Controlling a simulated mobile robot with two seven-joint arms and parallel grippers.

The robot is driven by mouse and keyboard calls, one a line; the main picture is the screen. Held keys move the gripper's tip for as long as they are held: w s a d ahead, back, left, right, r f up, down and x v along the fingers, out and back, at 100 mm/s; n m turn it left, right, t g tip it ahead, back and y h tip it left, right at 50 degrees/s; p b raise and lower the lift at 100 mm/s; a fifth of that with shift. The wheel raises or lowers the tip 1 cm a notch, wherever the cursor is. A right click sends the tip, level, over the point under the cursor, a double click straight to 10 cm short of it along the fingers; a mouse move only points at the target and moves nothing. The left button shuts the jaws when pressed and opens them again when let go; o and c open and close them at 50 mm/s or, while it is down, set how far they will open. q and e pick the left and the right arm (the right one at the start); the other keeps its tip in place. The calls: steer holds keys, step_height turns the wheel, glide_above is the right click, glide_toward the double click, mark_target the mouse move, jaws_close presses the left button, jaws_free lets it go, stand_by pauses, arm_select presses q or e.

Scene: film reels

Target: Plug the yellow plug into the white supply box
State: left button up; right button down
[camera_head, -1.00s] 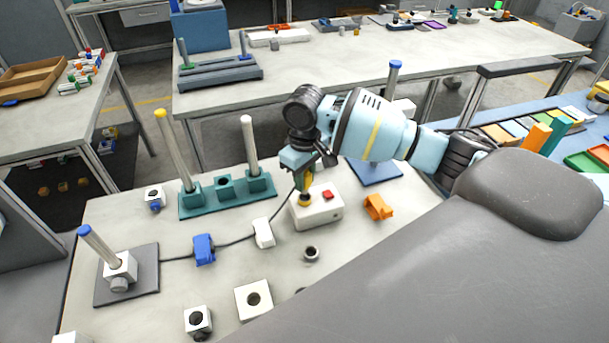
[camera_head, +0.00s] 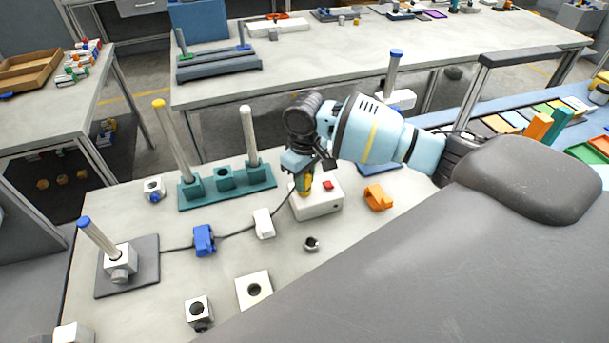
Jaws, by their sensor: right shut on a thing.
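The white supply box (camera_head: 322,205) with a red button (camera_head: 328,185) stands on the near table. My right gripper (camera_head: 304,172) is over the left part of the box's top, shut on the yellow plug (camera_head: 304,188). The plug is upright and its lower end meets the box top at the socket. The socket is hidden under it, so I cannot tell how deep it sits. A dark cable (camera_head: 233,235) runs from the plug through a white clip (camera_head: 263,223) and a blue clip (camera_head: 204,240) to a grey base (camera_head: 142,262). My left gripper is not in view.
A teal stand (camera_head: 227,200) with two posts is left of the box. An orange clip (camera_head: 377,197) lies right of it. A small dark ring (camera_head: 311,243) and a white square block (camera_head: 253,290) lie in front. My arm covers the right side.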

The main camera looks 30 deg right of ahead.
steer(key=shift+s+f, duration=0.1)
steer(key=shift+f, duration=0.1)
steer(key=c, duration=1.1)
jaws_free()
step_height(320, 180, up, 8)
steer(key=shift+f+p, duration=0.1)
steer(key=shift+p, duration=0.2)
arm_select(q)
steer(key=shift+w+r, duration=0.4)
